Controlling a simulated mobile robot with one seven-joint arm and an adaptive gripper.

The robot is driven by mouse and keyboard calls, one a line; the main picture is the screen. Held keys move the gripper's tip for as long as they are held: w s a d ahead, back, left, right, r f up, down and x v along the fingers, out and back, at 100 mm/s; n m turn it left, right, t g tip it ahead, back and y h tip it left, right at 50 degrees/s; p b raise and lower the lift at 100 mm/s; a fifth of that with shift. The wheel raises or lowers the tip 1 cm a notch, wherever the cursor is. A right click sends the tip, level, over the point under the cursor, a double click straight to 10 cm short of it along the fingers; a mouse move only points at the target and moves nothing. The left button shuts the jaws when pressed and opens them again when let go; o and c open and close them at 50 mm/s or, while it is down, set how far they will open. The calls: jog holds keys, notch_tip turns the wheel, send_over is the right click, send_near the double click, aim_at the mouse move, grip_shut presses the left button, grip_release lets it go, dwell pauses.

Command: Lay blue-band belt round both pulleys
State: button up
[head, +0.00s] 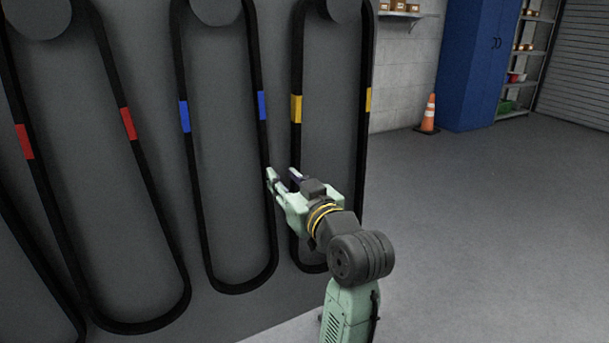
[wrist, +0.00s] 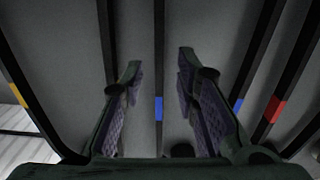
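The blue-band belt (head: 185,117) hangs as a long black loop on the dark grey board in the head view, with a blue band on each strand. Its top is out of the picture. My gripper (head: 282,177) is in front of the board, by this belt's right strand and below its blue band. In the wrist view the gripper (wrist: 160,62) is open, and a strand of the blue-band belt (wrist: 158,108) runs between the two fingers, with no visible grip. The other blue-banded strand is right of the fingers there. I cannot identify the two pulleys in either view.
A red-band belt (head: 127,123) hangs to the left and a yellow-band belt (head: 296,108) to the right, partly behind my arm. Open floor lies right of the board, with an orange cone (head: 428,114), a blue cabinet (head: 468,70) and shelves behind.

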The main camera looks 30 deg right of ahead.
aim_at(267, 153)
jog(key=shift+w+a, duration=0.1)
jog(key=shift+w, duration=5.55)
jog(key=shift+c, duration=0.2)
grip_shut()
jog(key=shift+r+p, duration=0.1)
jog(key=shift+p, duration=0.2)
jog(key=shift+r+p, duration=0.6)
jog(key=shift+r, duration=0.15)
